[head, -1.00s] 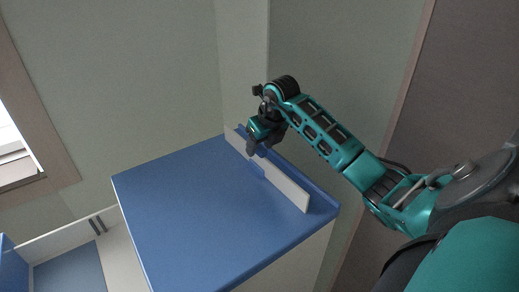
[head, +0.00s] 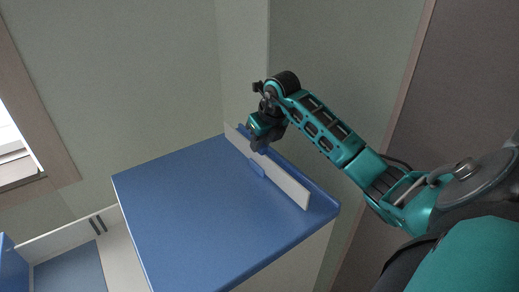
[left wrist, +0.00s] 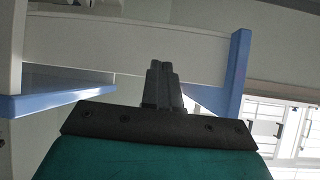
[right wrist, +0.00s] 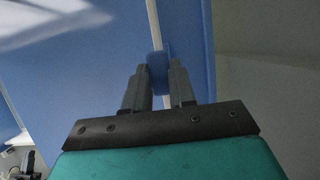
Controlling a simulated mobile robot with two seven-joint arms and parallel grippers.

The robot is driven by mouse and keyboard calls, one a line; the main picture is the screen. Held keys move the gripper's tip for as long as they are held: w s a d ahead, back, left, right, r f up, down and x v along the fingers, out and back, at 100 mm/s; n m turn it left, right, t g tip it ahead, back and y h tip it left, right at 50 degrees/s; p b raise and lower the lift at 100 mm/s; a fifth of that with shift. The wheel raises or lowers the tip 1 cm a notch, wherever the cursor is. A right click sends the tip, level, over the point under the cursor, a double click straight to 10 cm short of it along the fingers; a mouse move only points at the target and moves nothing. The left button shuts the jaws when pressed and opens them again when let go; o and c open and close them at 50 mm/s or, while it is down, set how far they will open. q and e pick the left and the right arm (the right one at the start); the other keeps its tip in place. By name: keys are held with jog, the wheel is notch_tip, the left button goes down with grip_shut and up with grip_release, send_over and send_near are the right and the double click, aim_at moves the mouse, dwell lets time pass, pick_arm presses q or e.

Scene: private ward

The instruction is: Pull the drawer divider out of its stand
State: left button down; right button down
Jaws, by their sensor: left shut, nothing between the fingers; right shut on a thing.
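The drawer divider (head: 287,185) is a long, thin white panel standing on edge along the right side of the blue cabinet top. A blue stand piece (head: 257,168) shows against its middle. My right gripper (head: 257,146) is over the divider toward its far end, fingers pointing down, shut on it. In the right wrist view, the fingers (right wrist: 159,88) are a little apart, with a blue piece (right wrist: 158,72) at their tips and the white edge of the divider (right wrist: 153,25) running beyond. The exact grip is partly hidden. My left gripper (left wrist: 164,78) is shut and empty.
The blue cabinet top (head: 190,210) is otherwise clear, with a raised rim along its right side. A wall stands close behind it. An open drawer (head: 70,265) shows at lower left. White panels with blue edges (left wrist: 240,70) are close to my left gripper.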

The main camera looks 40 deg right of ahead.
jog(key=shift+r, duration=3.55)
jog(key=shift+r, duration=0.35)
